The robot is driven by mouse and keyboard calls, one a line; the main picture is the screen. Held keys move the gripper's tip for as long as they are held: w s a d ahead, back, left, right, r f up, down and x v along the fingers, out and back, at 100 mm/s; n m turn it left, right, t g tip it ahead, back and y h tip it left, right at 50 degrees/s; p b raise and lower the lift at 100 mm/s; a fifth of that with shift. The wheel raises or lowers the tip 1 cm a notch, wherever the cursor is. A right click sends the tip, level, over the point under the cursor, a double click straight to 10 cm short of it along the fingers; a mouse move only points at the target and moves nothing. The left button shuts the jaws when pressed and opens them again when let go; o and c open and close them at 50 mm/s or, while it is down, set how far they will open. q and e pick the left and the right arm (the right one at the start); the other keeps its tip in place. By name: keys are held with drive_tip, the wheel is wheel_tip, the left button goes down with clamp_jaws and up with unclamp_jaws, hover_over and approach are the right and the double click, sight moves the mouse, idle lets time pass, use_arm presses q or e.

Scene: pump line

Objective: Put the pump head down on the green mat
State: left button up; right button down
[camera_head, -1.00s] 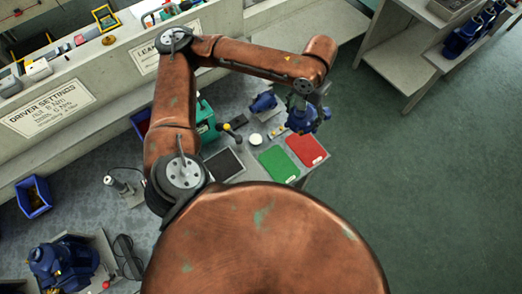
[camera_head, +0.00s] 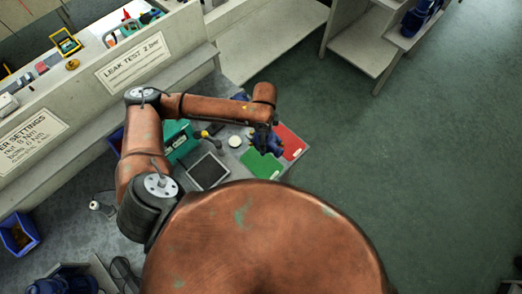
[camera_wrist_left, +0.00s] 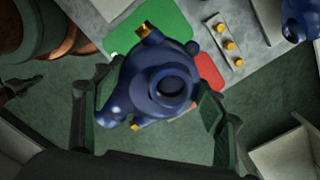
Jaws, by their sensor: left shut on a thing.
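The blue pump head (camera_wrist_left: 150,80) fills the middle of the left wrist view, with a dark round bore and brass-coloured fittings. It also shows beside my gripper in the head view (camera_head: 277,146). My left gripper (camera_wrist_left: 150,108) is shut on it, one finger on each side. The green mat (camera_head: 262,165) lies on the bench, partly hidden by the pump head and arm; it also shows in the left wrist view (camera_wrist_left: 172,14). The pump head appears held above the bench. A dark part at the left wrist view's left edge looks like my right gripper (camera_wrist_left: 22,88); its jaws are unclear.
A red mat (camera_head: 292,142) lies beside the green one. A dark tray (camera_head: 208,171), a green case (camera_head: 179,140) and a small strip with yellow pieces (camera_wrist_left: 224,41) are close by. Another blue part (camera_wrist_left: 298,18) sits farther along. Open floor lies right of the bench.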

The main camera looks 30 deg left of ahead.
use_arm(q)
drive_tip(key=s+f+m+b, duration=0.1)
drive_tip(key=f+m, duration=0.1)
drive_tip(key=f, duration=0.2)
drive_tip(key=s+f+m+b, duration=0.1)
drive_tip(key=f+m+b, duration=0.1)
drive_tip(key=f, duration=0.2)
drive_tip(key=s+f+m+b, duration=0.1)
drive_tip(key=f+m+b, duration=0.1)
drive_tip(key=f, duration=0.2)
drive_tip(key=shift+s+d+f+m, duration=0.1)
drive_tip(key=shift+f+m, duration=0.2)
drive_tip(key=shift+m, duration=0.1)
drive_tip(key=shift+f+b, duration=0.4)
drive_tip(key=shift+f, duration=0.65)
drive_tip(key=shift+p, duration=0.5)
idle(0.8)
drive_tip(key=shift+f, duration=0.2)
idle(0.3)
